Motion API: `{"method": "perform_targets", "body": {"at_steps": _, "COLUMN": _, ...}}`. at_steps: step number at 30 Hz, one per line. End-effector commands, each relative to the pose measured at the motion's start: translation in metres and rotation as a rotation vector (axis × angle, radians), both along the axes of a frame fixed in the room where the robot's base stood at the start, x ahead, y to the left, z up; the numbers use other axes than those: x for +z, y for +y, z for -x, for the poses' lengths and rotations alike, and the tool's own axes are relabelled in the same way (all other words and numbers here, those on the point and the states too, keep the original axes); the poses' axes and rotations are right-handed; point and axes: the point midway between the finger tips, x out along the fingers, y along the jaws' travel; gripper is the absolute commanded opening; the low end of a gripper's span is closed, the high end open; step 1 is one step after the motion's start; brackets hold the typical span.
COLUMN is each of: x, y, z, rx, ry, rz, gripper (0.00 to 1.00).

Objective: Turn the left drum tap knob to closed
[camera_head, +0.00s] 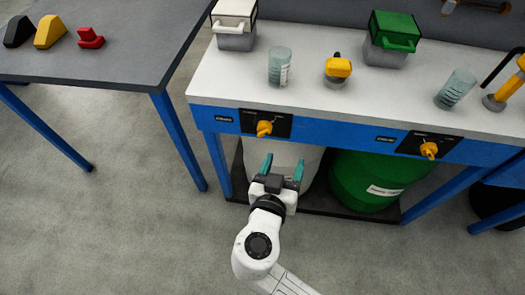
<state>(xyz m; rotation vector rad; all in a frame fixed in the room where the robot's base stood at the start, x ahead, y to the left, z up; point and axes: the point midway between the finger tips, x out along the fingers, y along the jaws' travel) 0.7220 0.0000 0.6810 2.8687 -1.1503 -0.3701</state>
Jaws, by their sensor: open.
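The left tap knob (264,129) is a yellow-orange handle on a black panel (280,119) in the bench's blue front rail. A similar right tap knob (429,150) sits on another black panel further right. My gripper (283,166) is below and slightly right of the left knob, with its two teal fingers spread apart and nothing between them. It is apart from the knob in the picture. The knob's exact setting is too small to read. A white drum (308,158) stands under the bench behind my gripper, partly hidden by it.
A green drum (370,175) stands under the bench to the right. The white bench top (340,105) holds a white-lidded box (233,22), a green-lidded box (391,38), beakers and a yellow-topped item. A grey table (110,55) is at left. The floor in front is clear.

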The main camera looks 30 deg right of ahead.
Motion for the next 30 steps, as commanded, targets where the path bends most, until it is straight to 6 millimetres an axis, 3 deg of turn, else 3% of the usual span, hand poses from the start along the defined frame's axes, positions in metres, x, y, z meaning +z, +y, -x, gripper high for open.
{"method": "perform_targets", "body": {"at_steps": 1, "x": -0.014, "y": 0.016, "z": -0.006, "rx": 0.033, "ry": -0.058, "rz": 0.016, "gripper": 0.66}}
{"method": "perform_targets", "body": {"at_steps": 4, "x": -0.013, "y": 0.041, "z": -0.013, "rx": 0.086, "ry": -0.156, "rz": 0.034, "gripper": 0.66}}
{"method": "perform_targets", "body": {"at_steps": 10, "x": -0.009, "y": 0.062, "z": -0.018, "rx": 0.135, "ry": -0.237, "rz": 0.047, "gripper": 0.66}}
{"method": "perform_targets", "body": {"at_steps": 14, "x": -0.007, "y": 0.056, "z": -0.028, "rx": 0.135, "ry": -0.239, "rz": 0.047, "gripper": 0.66}}
{"method": "perform_targets", "body": {"at_steps": 30, "x": -0.008, "y": 0.004, "z": -0.096, "rx": 0.133, "ry": -0.236, "rz": 0.047, "gripper": 0.66}}
